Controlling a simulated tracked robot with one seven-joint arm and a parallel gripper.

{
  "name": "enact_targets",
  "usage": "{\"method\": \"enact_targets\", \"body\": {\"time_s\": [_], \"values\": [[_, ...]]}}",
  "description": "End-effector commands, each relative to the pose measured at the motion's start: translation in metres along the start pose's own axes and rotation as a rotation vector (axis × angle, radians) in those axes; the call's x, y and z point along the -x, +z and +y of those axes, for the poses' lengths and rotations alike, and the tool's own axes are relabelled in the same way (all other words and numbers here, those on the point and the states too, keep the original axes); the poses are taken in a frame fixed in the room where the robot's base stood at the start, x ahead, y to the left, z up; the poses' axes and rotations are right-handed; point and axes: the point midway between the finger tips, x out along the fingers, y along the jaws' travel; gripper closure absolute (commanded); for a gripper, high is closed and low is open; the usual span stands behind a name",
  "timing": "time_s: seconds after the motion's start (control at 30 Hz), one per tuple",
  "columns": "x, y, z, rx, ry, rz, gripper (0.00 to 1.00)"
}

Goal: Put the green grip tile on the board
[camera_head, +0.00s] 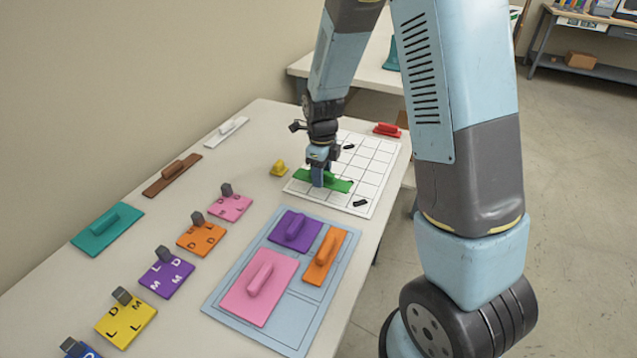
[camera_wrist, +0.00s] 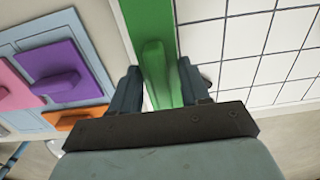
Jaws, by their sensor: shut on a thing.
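The green grip tile (camera_head: 341,185) is a long strip with a raised handle; it also shows in the wrist view (camera_wrist: 155,55). My gripper (camera_head: 320,180) is shut on its handle, with one finger on each side in the wrist view (camera_wrist: 158,74). The tile is over the near left part of a white gridded board (camera_head: 368,172); I cannot tell whether it touches it. A pale blue board (camera_head: 291,318) with outlined areas lies nearer. It bears a pink tile (camera_head: 248,304), a purple tile (camera_head: 280,234) and an orange tile (camera_head: 334,242).
Small black pieces (camera_head: 360,203) lie on the gridded board. A yellow piece (camera_head: 279,168) and a red tile (camera_head: 387,130) lie near it. Teal (camera_head: 84,240), brown (camera_head: 160,186) and white (camera_head: 217,137) tiles line the wall side. Several lettered plates (camera_head: 125,325) with grey knobs stand on the left.

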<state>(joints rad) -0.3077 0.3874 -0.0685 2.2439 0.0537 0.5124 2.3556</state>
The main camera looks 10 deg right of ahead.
Motion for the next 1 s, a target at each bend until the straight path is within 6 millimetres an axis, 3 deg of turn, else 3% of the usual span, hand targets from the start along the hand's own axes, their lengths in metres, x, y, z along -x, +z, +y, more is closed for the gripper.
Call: {"method": "enact_targets", "body": {"time_s": [0.3, 0.67, 0.7, 1.0], "values": [[-0.033, 0.004, 0.001, 0.001, 0.002, 0.002, 1.0], [-0.037, 0.004, 0.001, 0.001, 0.0, 0.0, 1.0], [-0.037, 0.004, 0.001, 0.001, 0.0, 0.0, 0.53], [-0.037, 0.004, 0.001, 0.001, 0.0, 0.0, 0.29]]}}
